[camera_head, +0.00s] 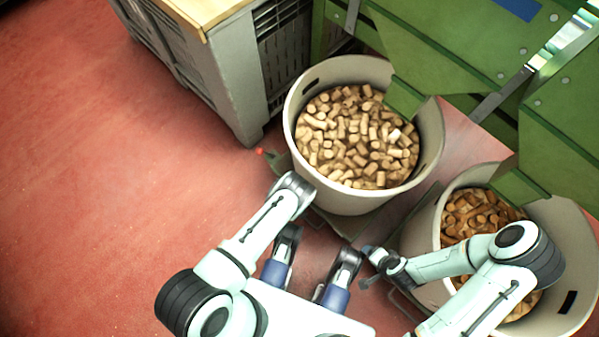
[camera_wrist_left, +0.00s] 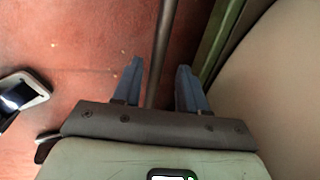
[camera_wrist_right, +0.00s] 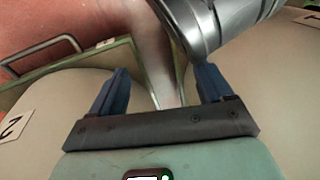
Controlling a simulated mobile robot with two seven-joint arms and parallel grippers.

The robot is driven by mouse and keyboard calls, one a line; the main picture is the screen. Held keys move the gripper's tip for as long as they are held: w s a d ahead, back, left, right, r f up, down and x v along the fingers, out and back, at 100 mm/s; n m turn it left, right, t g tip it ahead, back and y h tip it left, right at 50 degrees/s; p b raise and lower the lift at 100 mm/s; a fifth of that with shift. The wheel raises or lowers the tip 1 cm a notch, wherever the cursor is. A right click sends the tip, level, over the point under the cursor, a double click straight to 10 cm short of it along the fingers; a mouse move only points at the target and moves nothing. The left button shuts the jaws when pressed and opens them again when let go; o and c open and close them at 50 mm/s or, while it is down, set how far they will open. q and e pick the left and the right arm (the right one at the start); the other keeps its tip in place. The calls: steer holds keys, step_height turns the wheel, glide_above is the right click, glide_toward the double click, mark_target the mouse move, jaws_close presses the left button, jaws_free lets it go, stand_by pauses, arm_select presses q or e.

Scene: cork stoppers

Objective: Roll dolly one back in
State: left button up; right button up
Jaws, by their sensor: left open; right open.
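A pale round bin of light corks (camera_head: 435,150) stands on a low dolly at the centre of the head view. A second pale bin with browner corks (camera_head: 450,205) stands to its right, partly behind my right arm. My left gripper (camera_wrist_left: 158,85) is open, with a grey metal bar (camera_wrist_left: 161,45) between its fingers. Contact cannot be told. My right gripper (camera_wrist_right: 160,90) is open and empty at the gap between two pale bins. One bin's label (camera_wrist_right: 14,126) reads 2. A green dolly frame (camera_wrist_right: 115,60) with a grey handle (camera_wrist_right: 40,52) lies beyond.
Green machine panels (camera_head: 440,55) overhang the bins at the back right. A grey crate (camera_head: 225,70) with a wooden top stands at the back left. Red floor on the left is clear.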

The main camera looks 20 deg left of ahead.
arm_select(q)
steer(key=r+p, duration=0.1)
steer(key=r, duration=0.1)
steer(key=r+p, duration=0.1)
steer(key=shift+s+a+r, duration=0.1)
steer(key=shift+s+r, duration=0.1)
steer(key=shift+r, duration=0.15)
arm_select(e)
step_height(320, 180, up, 4)
steer(key=w+f+t, duration=0.1)
steer(key=w, duration=0.2)
arm_select(q)
step_height(320, 180, up, 9)
steer(key=s+p, duration=0.2)
steer(key=p, duration=0.1)
steer(key=shift+a+r+p, duration=0.15)
steer(key=shift+a+p, duration=0.2)
steer(key=shift+p, duration=0.05)
arm_select(e)
steer(key=s+a+r+g, duration=0.1)
steer(key=s+a+r, duration=0.1)
steer(key=s, duration=0.1)
steer(key=s+a+r+g+y, duration=0.1)
steer(key=s+a+r, duration=0.1)
steer(key=s, duration=0.2)
steer(key=shift+s+r+n, duration=0.3)
steer(key=shift+n, duration=0.1)
arm_select(q)
steer(key=shift+w, duration=0.1)
